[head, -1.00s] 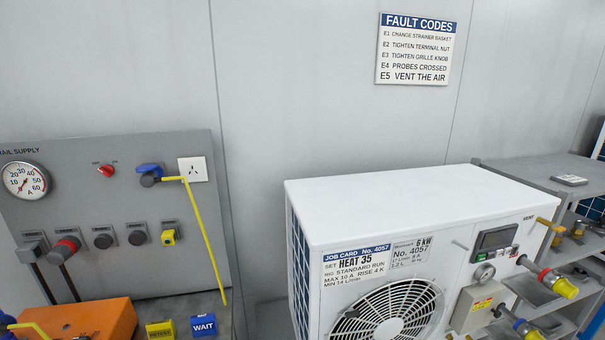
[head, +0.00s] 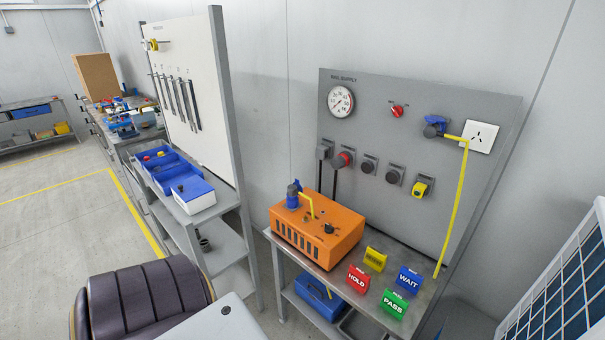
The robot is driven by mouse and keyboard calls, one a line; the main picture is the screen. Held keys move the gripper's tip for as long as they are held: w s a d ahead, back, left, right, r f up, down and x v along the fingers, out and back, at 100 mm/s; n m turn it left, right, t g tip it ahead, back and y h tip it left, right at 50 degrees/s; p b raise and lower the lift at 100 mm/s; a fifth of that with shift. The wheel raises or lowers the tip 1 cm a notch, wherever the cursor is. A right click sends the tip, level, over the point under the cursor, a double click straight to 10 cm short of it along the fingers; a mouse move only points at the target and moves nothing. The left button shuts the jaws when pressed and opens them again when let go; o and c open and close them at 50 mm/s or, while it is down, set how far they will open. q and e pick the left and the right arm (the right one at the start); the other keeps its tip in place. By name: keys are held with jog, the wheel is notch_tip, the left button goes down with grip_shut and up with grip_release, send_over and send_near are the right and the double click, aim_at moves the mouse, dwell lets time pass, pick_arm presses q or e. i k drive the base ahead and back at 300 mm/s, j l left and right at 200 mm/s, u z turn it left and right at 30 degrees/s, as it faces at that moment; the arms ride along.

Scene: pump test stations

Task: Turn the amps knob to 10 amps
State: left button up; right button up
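The orange box (head: 318,232) stands on the steel bench below the grey panel. A small black knob (head: 328,229) sits on its top, with markings too small to read. A round dial gauge (head: 340,101) and a red knob (head: 397,112) are on the grey panel (head: 440,100) behind it. The gauge's unit is too small to read now; a second ago its face showed an A. I cannot read any knob's setting. Neither of my grippers is in view.
A blue plug (head: 293,194) with a yellow lead stands on the orange box. Coloured signs, including a red HOLD block (head: 358,279) and a blue WAIT block (head: 408,278), stand in front and right of it. A white tool board (head: 190,95) stands at left.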

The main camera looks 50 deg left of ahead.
aim_at(328, 229)
jog(key=j+u, duration=0.25)
jog(key=u, duration=0.15)
jog(key=j+u, duration=0.25)
jog(key=u, duration=0.15)
jog(key=j+u, duration=0.2)
jog(key=u, duration=0.2)
